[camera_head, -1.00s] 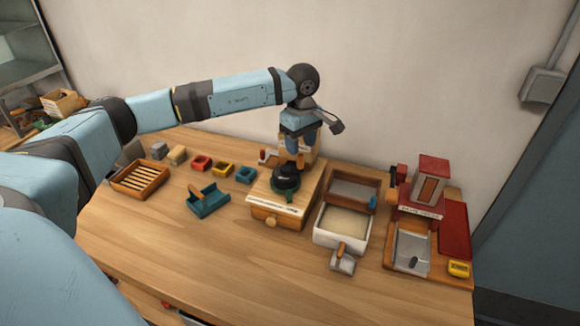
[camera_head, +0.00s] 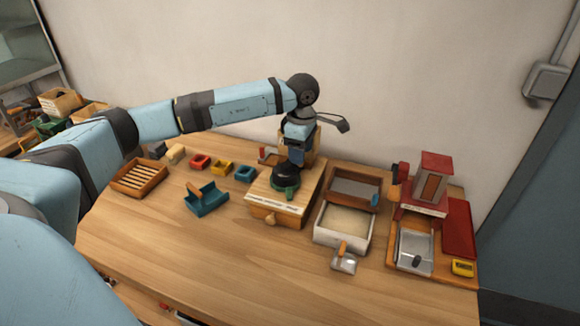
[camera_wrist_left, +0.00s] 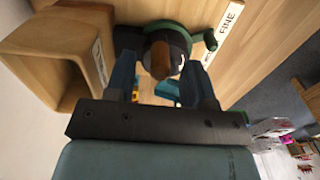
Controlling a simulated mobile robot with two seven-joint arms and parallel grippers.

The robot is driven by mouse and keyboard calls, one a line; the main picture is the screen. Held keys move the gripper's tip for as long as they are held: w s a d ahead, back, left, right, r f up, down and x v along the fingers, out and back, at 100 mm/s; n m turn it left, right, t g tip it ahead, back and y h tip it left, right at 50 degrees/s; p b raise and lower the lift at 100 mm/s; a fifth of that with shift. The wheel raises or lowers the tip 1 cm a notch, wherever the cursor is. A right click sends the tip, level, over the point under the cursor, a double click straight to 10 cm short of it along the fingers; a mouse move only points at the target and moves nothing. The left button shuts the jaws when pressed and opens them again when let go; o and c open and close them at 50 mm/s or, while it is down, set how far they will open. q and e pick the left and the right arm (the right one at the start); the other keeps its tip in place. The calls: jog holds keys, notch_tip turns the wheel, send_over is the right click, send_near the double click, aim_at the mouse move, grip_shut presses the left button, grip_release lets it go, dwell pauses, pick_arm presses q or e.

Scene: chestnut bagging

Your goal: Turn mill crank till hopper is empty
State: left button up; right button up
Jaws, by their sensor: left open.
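The mill is a wooden box (camera_head: 272,203) with a front drawer and a round dark and green top (camera_head: 285,180). In the left wrist view the top is a dark and green round part (camera_wrist_left: 168,40) with a brown knob (camera_wrist_left: 160,60) and a green arm ending in a ball. My left gripper (camera_head: 295,158) is over the mill top, pointing down. In the left wrist view its open blue fingers (camera_wrist_left: 163,62) stand on either side of the top and knob; whether they touch is unclear. The hopper's contents are hidden. My right gripper is not in view.
Right of the mill are a tray of pale material (camera_head: 342,224) with a scoop (camera_head: 344,262), and a red-roofed device (camera_head: 433,185). Left are a slatted wooden tray (camera_head: 139,178), a teal tray (camera_head: 206,199) and small coloured boxes. The front of the table is clear.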

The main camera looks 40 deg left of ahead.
pick_arm(q)
jog(key=shift+f, duration=0.2)
dwell(0.3)
jog(key=shift+f+b, duration=0.7)
jog(key=shift+f, duration=0.15)
